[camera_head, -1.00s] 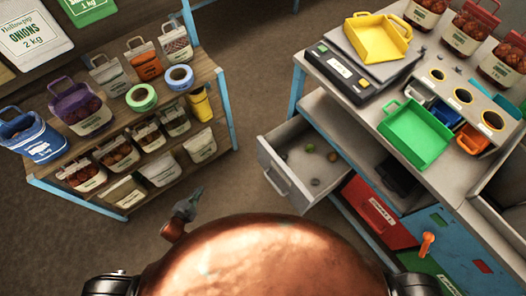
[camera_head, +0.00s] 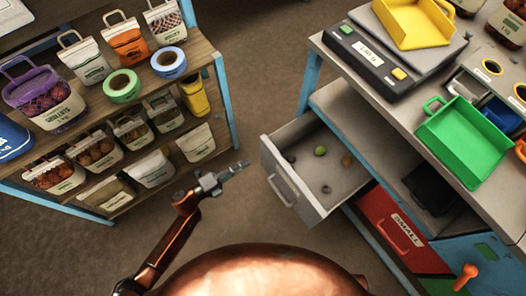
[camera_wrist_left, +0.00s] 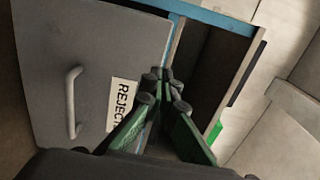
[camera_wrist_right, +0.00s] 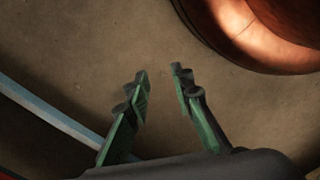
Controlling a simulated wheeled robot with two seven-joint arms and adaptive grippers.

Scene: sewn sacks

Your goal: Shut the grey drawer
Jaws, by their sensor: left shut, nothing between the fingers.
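The grey drawer (camera_head: 318,165) stands pulled out of the bench in the head view, with a few small round items lying inside. Its front with a pale handle (camera_head: 282,190) faces left. In the left wrist view the drawer front (camera_wrist_left: 95,60) carries the handle and a label reading "REJECT". My left gripper (camera_head: 240,167) is shut and empty, left of the drawer front and apart from it. Its fingertips (camera_wrist_left: 165,75) also show in the left wrist view. My right gripper (camera_wrist_right: 158,72) is open and empty above bare floor in the right wrist view; the head view does not show it.
A red drawer (camera_head: 391,220) sits shut below and right of the grey one. The bench top holds a scale (camera_head: 370,58) and a green scoop (camera_head: 462,140). A wooden shelf (camera_head: 140,85) with bags stands at left. Bare floor lies between shelf and bench.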

